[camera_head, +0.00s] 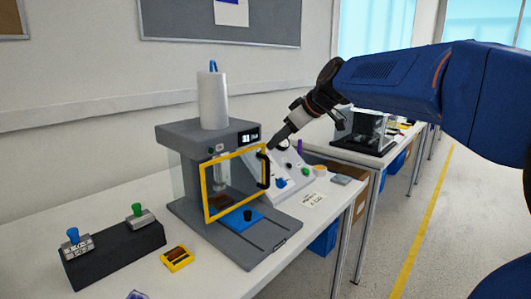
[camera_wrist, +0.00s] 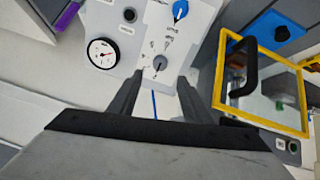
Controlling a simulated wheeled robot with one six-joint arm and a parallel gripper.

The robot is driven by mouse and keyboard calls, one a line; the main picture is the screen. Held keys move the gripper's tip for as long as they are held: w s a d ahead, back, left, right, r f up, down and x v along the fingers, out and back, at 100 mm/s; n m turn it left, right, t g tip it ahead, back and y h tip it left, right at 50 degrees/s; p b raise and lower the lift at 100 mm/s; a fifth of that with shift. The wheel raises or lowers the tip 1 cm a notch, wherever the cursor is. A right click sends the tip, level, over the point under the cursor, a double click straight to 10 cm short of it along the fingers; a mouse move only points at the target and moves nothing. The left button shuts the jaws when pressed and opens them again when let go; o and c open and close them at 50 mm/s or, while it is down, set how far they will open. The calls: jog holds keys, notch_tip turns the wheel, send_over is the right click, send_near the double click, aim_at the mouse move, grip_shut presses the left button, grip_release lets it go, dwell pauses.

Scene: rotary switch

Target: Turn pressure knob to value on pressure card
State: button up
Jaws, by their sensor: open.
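A sloped grey-white control panel (camera_head: 285,180) stands beside the press machine. In the wrist view it carries a round white gauge (camera_wrist: 103,53), a blue knob (camera_wrist: 180,9), a small grey knob (camera_wrist: 160,63) and a black round button (camera_wrist: 129,15). Small marks surround the knobs; I cannot read which is the pressure knob. A white card (camera_head: 313,199) lies on the table in front of the panel; its writing is too small to read. My gripper (camera_wrist: 158,82) is open and empty, above the panel's upper part. Its fingertips lie on either side of the grey knob in the picture; contact is unclear.
The grey press (camera_head: 190,137) with its yellow-framed door (camera_head: 205,190) and black handle (camera_head: 262,170) stands left of the panel. It is close to my fingers on the right in the wrist view.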

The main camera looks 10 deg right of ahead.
jog(key=x, duration=0.9)
jog(key=c, duration=1)
